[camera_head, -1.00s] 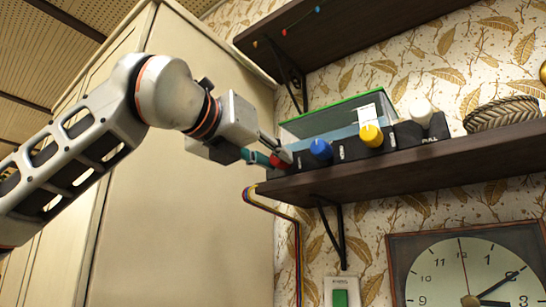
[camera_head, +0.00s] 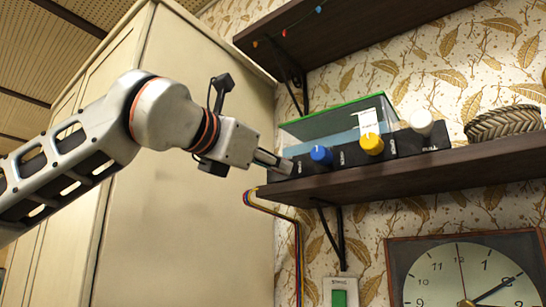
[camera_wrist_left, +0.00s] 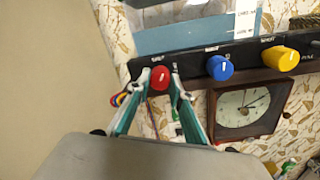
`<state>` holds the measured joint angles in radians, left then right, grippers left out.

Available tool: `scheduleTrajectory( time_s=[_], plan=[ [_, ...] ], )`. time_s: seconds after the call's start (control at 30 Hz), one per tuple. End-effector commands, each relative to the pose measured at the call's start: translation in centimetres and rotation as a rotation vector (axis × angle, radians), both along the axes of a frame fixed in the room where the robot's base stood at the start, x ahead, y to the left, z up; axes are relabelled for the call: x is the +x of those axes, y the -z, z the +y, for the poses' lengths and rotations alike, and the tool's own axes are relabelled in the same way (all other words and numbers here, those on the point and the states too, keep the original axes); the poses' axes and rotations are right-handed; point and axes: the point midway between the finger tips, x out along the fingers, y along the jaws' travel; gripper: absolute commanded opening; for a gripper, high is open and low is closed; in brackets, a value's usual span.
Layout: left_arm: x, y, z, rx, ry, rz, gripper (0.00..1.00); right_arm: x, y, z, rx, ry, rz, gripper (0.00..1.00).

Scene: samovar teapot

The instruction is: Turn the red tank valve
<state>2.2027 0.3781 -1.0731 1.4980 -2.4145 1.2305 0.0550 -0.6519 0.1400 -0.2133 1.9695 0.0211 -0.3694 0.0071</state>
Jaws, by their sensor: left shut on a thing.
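The red tank valve (camera_wrist_left: 160,78) is a red knob at the left end of a black panel (camera_wrist_left: 198,70), seen in the left wrist view. In the head view my gripper hides it. My left gripper (camera_head: 284,164) reaches the left end of the panel on the shelf. In the left wrist view its two fingers (camera_wrist_left: 161,80) stand on either side of the red knob, shut on it. A white mark shows on the knob's face. My right gripper is in neither view.
A blue knob (camera_head: 321,155), a yellow knob (camera_head: 371,141) and a white knob (camera_head: 421,122) follow along the panel. A clear tank (camera_head: 345,118) stands behind. The dark shelf (camera_head: 400,171) carries a woven basket (camera_head: 503,122). A clock (camera_head: 470,275) hangs below; a tall cabinet (camera_head: 190,215) stands left.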

Motion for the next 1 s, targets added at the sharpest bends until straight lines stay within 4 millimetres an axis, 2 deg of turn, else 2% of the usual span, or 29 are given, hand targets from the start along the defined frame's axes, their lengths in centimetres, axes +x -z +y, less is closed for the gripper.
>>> scheduleTrajectory(
  time_s=[0.7,1.0],
  plan=[
    [0.0,-0.2,0.2,0.546,0.000,-0.397,0.00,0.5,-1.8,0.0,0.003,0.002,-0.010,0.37],
    [0.1,-0.1,0.1,0.718,0.001,-0.521,0.00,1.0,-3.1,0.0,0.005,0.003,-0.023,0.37]
  ],
)
